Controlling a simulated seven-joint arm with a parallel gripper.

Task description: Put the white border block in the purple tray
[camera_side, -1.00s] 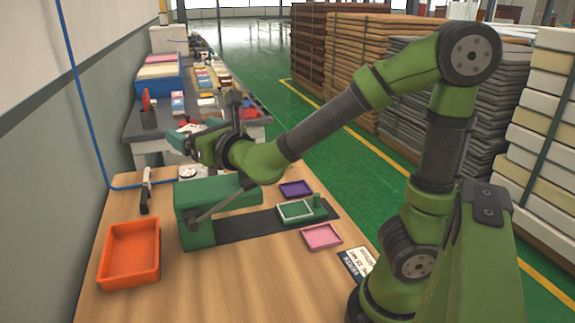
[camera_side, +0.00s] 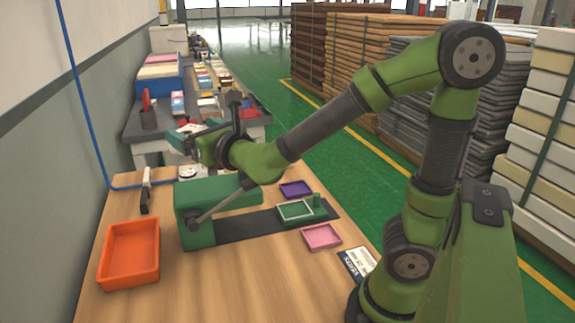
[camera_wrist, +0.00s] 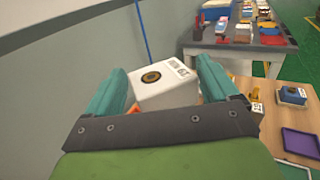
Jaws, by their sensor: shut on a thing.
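My gripper (camera_wrist: 160,72) is shut on a white block (camera_wrist: 165,90) with a dark and gold ring mark and black print on its faces. The block sits tilted between the two teal fingers. In the side view my gripper (camera_side: 184,134) is raised above the far left part of the wooden table, beyond the green machine; the held block is not clear there. The purple tray (camera_side: 296,189) lies flat at the table's far right side, well right of my gripper. It also shows in the wrist view (camera_wrist: 302,142) at the lower right edge, and its visible inside looks empty.
A green machine (camera_side: 190,218) with a dark strip stands mid-table. A white-rimmed green tray (camera_side: 296,210) and a pink tray (camera_side: 322,236) lie near the purple tray. An orange bin (camera_side: 131,254) is at left. A cluttered bench (camera_side: 150,125) stands behind. The front of the table is clear.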

